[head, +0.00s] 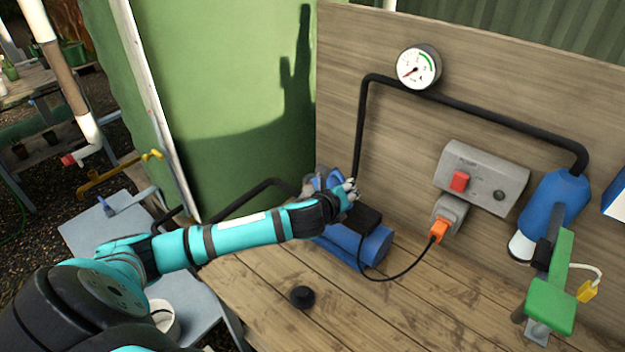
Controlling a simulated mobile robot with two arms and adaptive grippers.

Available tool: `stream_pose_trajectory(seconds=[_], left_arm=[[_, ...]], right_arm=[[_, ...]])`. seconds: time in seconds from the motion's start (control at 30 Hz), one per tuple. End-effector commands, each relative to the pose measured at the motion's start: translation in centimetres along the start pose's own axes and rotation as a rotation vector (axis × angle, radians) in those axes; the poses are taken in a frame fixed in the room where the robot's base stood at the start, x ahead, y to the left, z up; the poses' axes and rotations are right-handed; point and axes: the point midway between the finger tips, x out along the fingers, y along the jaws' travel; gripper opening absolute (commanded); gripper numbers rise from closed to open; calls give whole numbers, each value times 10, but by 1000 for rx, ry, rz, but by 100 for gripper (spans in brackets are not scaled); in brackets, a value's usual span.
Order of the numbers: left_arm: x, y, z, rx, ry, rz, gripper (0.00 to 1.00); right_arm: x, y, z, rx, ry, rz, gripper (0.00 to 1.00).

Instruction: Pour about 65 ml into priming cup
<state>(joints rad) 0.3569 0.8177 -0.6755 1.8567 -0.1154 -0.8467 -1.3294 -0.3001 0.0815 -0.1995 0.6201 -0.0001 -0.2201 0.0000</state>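My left arm reaches across to the blue pump (372,250) on the wooden bench. My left gripper (349,190) is at the top of the pump, small and partly hidden by its own wrist. I cannot tell whether its fingers are open or shut, or whether they hold anything. Blue and grey parts (322,180) show just behind the wrist; I cannot tell what they belong to. A white round cup-like vessel (166,317) stands at the lower left, partly covered by my arm. I cannot tell which thing is the priming cup. My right gripper is out of view.
A small black cap (302,297) lies on the wooden bench (420,320). A black pipe (470,108) runs past a gauge (418,67) on the board. The bench's front middle is clear.

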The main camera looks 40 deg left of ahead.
Motion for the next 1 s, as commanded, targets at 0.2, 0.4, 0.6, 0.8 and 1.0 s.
stream_pose_trajectory(seconds=[0.2, 0.4, 0.6, 0.8, 1.0], left_arm=[[-1, -2, 5, -17, 8, -4, 0], [-2, -3, 8, -34, 19, -4, 0], [-2, -4, 10, -50, 30, -5, 0], [-2, -4, 12, -65, 41, -6, 0], [-3, -5, 15, -80, 50, -7, 0]], right_arm=[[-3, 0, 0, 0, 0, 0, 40], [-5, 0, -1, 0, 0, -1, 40], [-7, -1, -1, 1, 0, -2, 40], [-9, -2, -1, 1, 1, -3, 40], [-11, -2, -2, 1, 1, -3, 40]])
